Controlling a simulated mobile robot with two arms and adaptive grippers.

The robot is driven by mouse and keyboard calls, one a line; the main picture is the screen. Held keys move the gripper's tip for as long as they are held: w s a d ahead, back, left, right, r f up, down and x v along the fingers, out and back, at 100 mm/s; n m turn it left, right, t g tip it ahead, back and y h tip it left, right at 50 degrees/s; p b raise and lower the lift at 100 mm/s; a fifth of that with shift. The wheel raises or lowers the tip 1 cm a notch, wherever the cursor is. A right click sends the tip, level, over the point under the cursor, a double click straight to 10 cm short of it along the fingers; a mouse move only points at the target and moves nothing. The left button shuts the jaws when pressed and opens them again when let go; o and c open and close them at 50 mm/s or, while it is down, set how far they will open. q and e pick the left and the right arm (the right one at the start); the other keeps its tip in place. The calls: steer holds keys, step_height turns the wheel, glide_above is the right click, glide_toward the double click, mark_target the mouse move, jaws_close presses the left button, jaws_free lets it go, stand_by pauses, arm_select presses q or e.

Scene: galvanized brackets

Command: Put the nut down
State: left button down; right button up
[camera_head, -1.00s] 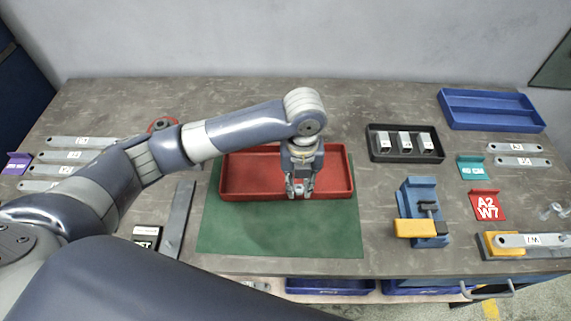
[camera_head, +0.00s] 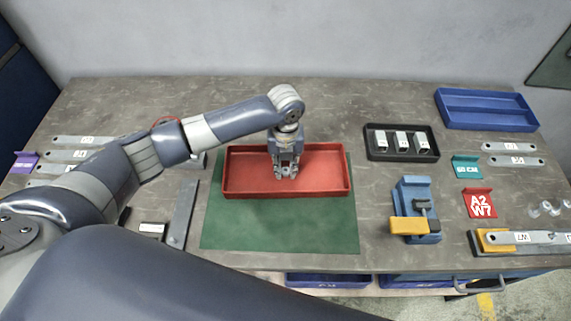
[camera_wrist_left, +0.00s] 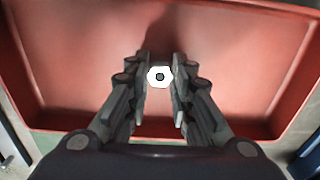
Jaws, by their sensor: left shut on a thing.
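The nut (camera_wrist_left: 159,77) is a small, pale hexagon with a dark hole, seen in the left wrist view between the fingertips. My left gripper (camera_head: 285,175) is shut on it and points down over the red tray (camera_head: 240,189). In the left wrist view the gripper (camera_wrist_left: 160,80) has a finger on each side of the nut, and the tray's red floor (camera_wrist_left: 80,70) lies behind it. I cannot tell the exact height above the floor. The nut is too small to make out in the head view. My right gripper is not in view.
The red tray lies on a green mat (camera_head: 280,232). A grey bar (camera_head: 183,212) lies left of the mat.

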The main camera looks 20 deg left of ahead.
arm_select(q)
steer(key=c, duration=1.8)
jaws_free()
steer(key=shift+f, duration=0.15)
steer(key=shift+c, duration=0.2)
steer(key=o, duration=0.4)
steer(key=shift+r, duration=0.3)
step_height(320, 180, up, 12)
steer(key=b, duration=0.3)
steer(key=shift+f, duration=0.1)
